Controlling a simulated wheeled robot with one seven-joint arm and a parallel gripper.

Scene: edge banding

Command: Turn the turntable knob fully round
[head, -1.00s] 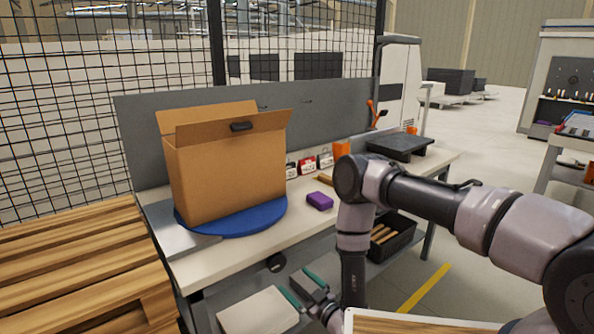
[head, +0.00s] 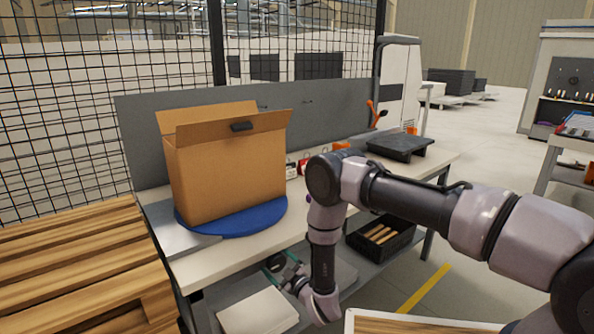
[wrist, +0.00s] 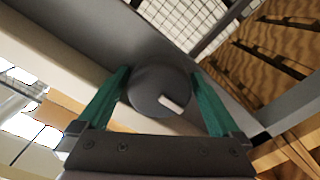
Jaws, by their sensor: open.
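The turntable (head: 262,219) is a blue disc on the workbench, with an open cardboard box (head: 225,170) standing on it. The knob (wrist: 150,88) is a dark round dial with a white mark, on the grey front of the bench in the wrist view. The mark points to the lower right in that view. My gripper (head: 279,264) is at the bench's front edge, below the turntable. In the wrist view its two green fingers (wrist: 158,92) are apart, one on each side of the knob. I cannot tell whether they touch it. The knob is mostly hidden in the head view.
A wooden pallet stack (head: 80,265) stands left of the bench. A black bin (head: 381,238) and a pale box (head: 258,312) are on the lower shelf. A dark block (head: 401,147) sits at the bench's right end. The wire fence is behind.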

